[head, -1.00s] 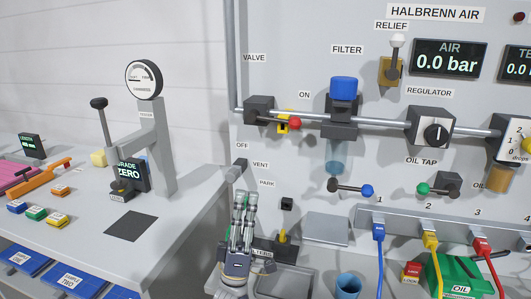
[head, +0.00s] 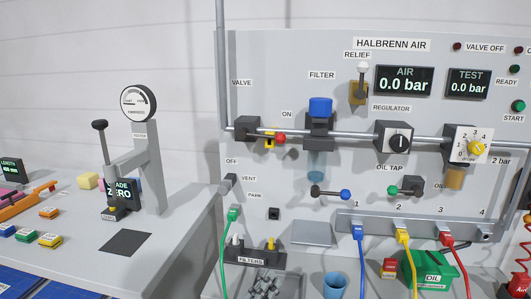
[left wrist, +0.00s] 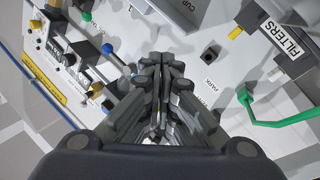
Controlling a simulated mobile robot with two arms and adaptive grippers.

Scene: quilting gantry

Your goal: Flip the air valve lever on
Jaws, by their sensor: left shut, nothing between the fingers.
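The air valve (head: 247,128) is a dark block on the pipe at the left of the panel in the head view. Its lever lies sideways, its red knob (head: 280,138) pointing right beside a yellow tag (head: 269,139). The ON label (head: 287,114) is just above the knob; the OFF label (head: 231,161) is lower left. My left gripper (head: 264,284) seems to show only as grey fingers at the bottom edge, well below the valve. In the left wrist view my left gripper (left wrist: 163,95) is shut and empty in front of the panel. My right gripper is not seen.
A filter rack (head: 251,260), blue-knobbed lever (head: 330,192) and coloured hoses are lower on the panel. The AIR display (head: 404,80) reads 0.0 bar. Space directly before the valve looks clear.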

